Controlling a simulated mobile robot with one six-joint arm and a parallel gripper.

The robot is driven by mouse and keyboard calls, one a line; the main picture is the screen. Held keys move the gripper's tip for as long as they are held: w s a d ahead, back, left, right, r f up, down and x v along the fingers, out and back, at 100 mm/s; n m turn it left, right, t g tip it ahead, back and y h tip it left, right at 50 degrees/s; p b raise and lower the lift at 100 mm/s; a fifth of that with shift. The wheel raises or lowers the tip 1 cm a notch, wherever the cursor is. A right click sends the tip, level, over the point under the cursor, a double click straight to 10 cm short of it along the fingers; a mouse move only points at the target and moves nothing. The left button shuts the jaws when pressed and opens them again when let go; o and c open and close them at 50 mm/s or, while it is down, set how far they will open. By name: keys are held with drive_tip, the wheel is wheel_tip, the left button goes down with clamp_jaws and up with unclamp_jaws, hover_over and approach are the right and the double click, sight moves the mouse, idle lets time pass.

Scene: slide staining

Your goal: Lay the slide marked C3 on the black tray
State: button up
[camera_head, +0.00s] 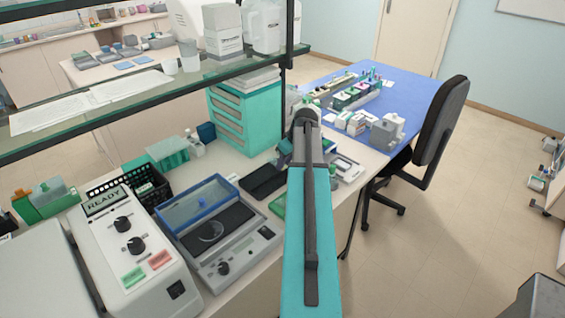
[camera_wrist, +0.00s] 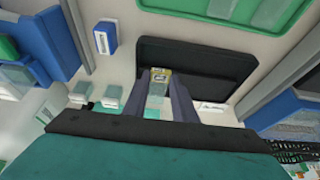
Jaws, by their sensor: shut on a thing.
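In the wrist view my gripper (camera_wrist: 161,88) is shut on a clear slide (camera_wrist: 160,74). The slide has a yellowish label end at the fingertips; I cannot read its mark. The slide and fingertips appear over the near left part of the black tray (camera_wrist: 215,65). I cannot tell whether the slide touches it. The black tray also shows in the head view (camera_head: 263,181), lying on the bench left of my arm. My gripper is hidden in the head view.
A green tray (camera_wrist: 240,12) lies beyond the black tray in the wrist view. A small blue and white box (camera_wrist: 105,38) is to its left. In the head view, a blue-lidded instrument (camera_head: 212,235), a black basket (camera_head: 130,182) and teal drawers (camera_head: 243,112) crowd the bench.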

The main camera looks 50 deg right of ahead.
drive_tip(key=shift+f+b, duration=0.45)
drive_tip(key=shift+f, duration=0.5)
drive_tip(key=shift+f, duration=0.3)
idle(0.5)
drive_tip(key=o, duration=1.1)
drive_tip(key=shift+b+v, duration=1.95)
drive_tip(key=shift+v, duration=5)
drive_tip(key=shift+d, duration=0.1)
